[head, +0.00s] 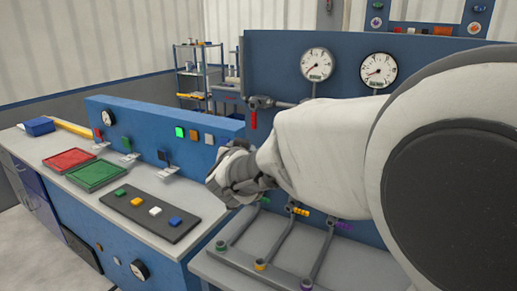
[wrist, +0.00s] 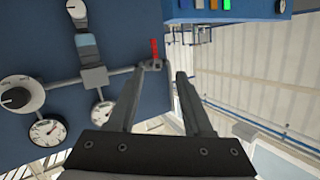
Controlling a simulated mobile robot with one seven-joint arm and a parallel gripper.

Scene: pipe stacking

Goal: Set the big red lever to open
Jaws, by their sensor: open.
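The big red lever (head: 254,119) hangs straight down from a grey valve on the horizontal pipe of the blue back panel. In the wrist view, which looks turned over, the red lever (wrist: 154,49) points up, just beyond the left fingertip. My gripper (wrist: 166,70) is open, with nothing between its fingers. In the head view my gripper (head: 232,177) is in front of the panel, below and a little left of the lever. Its fingers are partly hidden there by its own body.
Two dial gauges (head: 317,64) (head: 378,70) are on the panel right of the lever. A blue console (head: 160,125) with small switches and a lit green square stands at left. Below my arm, a grey table (head: 235,270) carries pipes with coloured rings. A shelf (head: 195,75) stands behind.

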